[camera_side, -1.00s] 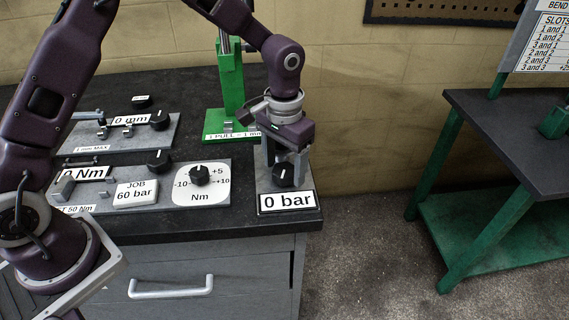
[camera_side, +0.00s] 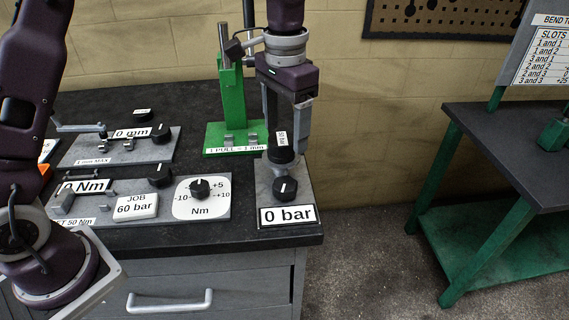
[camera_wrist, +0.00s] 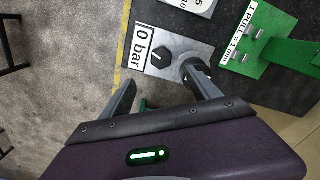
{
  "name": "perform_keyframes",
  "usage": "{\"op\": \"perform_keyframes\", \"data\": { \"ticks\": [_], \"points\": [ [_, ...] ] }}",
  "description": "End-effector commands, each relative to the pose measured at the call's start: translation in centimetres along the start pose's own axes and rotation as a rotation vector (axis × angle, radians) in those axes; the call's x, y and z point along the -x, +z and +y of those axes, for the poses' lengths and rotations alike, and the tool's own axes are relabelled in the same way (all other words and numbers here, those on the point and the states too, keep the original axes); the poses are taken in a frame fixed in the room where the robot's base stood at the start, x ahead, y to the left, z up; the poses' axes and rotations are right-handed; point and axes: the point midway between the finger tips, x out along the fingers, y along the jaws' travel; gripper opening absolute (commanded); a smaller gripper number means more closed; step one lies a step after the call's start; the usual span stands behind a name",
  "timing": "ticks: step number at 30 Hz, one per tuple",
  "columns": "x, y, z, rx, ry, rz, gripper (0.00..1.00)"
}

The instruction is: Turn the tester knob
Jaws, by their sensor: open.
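The tester is a grey plate (camera_side: 263,183) with a "0 bar" label (camera_side: 287,215) at the bench's right front corner. Its black knob (camera_side: 285,188) has a white mark pointing roughly up in the side view; it also shows in the wrist view (camera_wrist: 160,57). Behind the knob stands a black round part (camera_side: 281,155) with a small bar label, partly covered by a finger in the wrist view. My gripper (camera_side: 286,143) is open and empty, pointing down above and behind the knob, apart from it. Its fingertips (camera_wrist: 160,77) show in the wrist view.
Left of the tester are a Nm dial plate (camera_side: 202,211), a "JOB 60 bar" block (camera_side: 136,207) and a "0 mm" fixture (camera_side: 90,150). A green press stand (camera_side: 231,95) rises behind. A green-legged table (camera_side: 520,140) stands right, beyond open floor.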

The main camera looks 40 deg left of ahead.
Motion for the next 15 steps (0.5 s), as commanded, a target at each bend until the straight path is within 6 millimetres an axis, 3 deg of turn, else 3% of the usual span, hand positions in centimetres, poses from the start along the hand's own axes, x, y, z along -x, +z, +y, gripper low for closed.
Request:
{"op": "perform_keyframes", "data": {
  "ticks": [3, 6, 9, 10, 12, 15],
  "points": [
    [-0.8, 0.2, -0.1, -0.562, 0.009, -0.024, 0.71],
    [-0.7, 0.1, -0.2, -1.002, 0.012, -0.016, 0.71],
    [-0.4, -0.1, -0.4, -1.328, 0.007, -0.002, 0.71],
    [-0.3, -0.1, -0.4, -1.401, 0.005, 0.001, 0.71],
    [-4.6, 0.1, -0.4, -1.387, 0.012, -0.008, 0.71],
    [-7.1, 0.0, -0.3, -1.384, 0.008, -0.003, 0.71]
  ]
}}
